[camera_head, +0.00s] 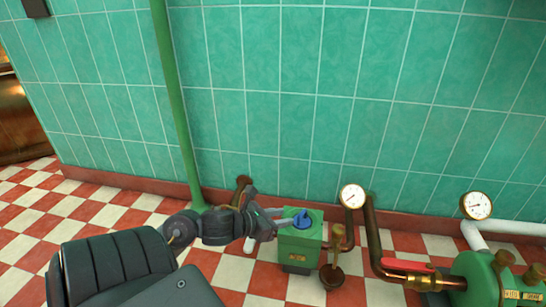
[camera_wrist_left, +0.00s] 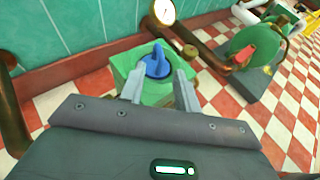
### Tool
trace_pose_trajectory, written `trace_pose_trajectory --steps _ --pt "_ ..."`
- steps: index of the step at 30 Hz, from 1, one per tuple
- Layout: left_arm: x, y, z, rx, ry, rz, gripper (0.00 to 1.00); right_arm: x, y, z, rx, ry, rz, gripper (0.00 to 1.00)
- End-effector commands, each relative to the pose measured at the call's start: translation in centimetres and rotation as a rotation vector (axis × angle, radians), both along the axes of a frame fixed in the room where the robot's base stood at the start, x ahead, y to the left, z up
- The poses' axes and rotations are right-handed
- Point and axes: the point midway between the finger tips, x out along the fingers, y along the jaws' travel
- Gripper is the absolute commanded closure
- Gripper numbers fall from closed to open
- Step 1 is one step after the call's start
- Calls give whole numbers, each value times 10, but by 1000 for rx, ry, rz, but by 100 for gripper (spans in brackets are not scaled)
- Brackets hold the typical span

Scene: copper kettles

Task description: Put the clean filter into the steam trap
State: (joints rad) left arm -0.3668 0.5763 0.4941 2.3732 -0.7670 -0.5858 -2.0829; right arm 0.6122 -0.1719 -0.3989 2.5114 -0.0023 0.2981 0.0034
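The steam trap appears to be the green box (camera_head: 300,245) on the floor by the wall; it also shows in the left wrist view (camera_wrist_left: 127,65). A blue knob-like piece (camera_head: 302,218) stands on its top, and it shows in the left wrist view (camera_wrist_left: 155,65). I cannot tell whether this piece belongs to a filter or a cap. My left gripper (camera_head: 277,217) is just left of the blue piece. In the left wrist view its two fingers (camera_wrist_left: 160,82) are spread, with the blue piece between or just beyond their tips. No separate clean filter is recognisable. My right gripper is not in view.
Copper pipes (camera_head: 372,235) with a gauge (camera_head: 352,196) rise right of the box. A red-handled valve (camera_head: 408,266) and a green round vessel (camera_head: 480,275) stand farther right. A green vertical pipe (camera_head: 176,100) runs up the tiled wall. Checkered floor is open at left.

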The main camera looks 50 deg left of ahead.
Motion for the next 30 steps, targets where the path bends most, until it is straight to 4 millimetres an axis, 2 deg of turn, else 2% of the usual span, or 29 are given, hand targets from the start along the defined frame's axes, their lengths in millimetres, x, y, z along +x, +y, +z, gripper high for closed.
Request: trace_pose_trajectory --steps 3,7,26,30 --pt "-15 2 8 -1 0 1 68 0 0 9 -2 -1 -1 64" --pt "-24 4 12 0 -3 1 68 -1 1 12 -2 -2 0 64" --pt "-26 4 13 0 -6 1 68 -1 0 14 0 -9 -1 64" --pt "-26 3 15 -71 -2 19 68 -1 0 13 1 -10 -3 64"
